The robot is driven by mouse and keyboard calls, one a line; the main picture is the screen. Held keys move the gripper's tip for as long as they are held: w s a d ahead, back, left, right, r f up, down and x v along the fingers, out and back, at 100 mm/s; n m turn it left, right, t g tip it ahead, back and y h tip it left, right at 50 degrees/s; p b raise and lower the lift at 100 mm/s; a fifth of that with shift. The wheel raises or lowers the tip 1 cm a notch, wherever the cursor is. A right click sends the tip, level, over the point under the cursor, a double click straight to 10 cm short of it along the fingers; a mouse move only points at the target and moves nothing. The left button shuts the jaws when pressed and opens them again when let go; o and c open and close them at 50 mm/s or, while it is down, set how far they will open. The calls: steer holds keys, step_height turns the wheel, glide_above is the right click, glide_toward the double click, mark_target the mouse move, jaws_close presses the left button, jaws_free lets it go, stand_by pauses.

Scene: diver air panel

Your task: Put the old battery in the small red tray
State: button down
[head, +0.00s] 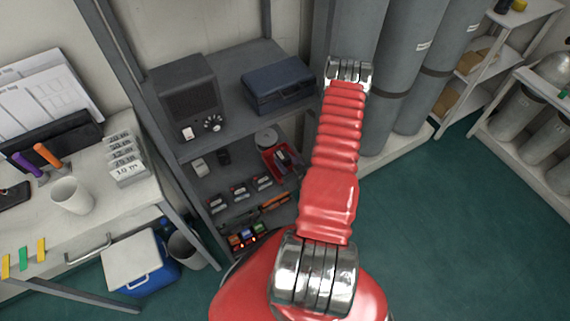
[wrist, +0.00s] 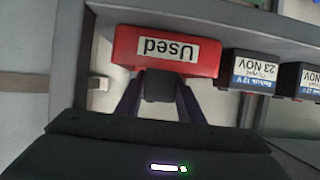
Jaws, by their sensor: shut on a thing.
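The small red tray (wrist: 122,48) is at the top centre of the wrist view, with a white "Used" label that reads upside down. In the head view a red tray (head: 268,152) is on the middle shelf, with dark shapes in it that I cannot make out. My gripper (wrist: 160,98) is shut on a plain dark block, the old battery (wrist: 159,84), right at the tray's labelled wall in the wrist view. No label shows on the block. I cannot tell whether it touches the tray. The head view does not clearly show my gripper.
Labelled batteries, one nearer (wrist: 253,75) and one at the edge (wrist: 306,80), stand beside the tray in the wrist view. The grey shelf unit (head: 228,68) holds a black speaker box (head: 190,95) and a blue case (head: 279,84) above. Grey cylinders (head: 410,60) stand to the right.

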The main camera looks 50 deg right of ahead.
steer(key=shift+f, duration=0.95)
steer(key=shift+w+f, duration=0.2)
steer(key=shift+f, duration=0.1)
steer(key=c, duration=1.2)
jaws_free()
steer(key=shift+s, duration=0.1)
steer(key=v, duration=1.2)
steer(key=shift+d, duration=0.1)
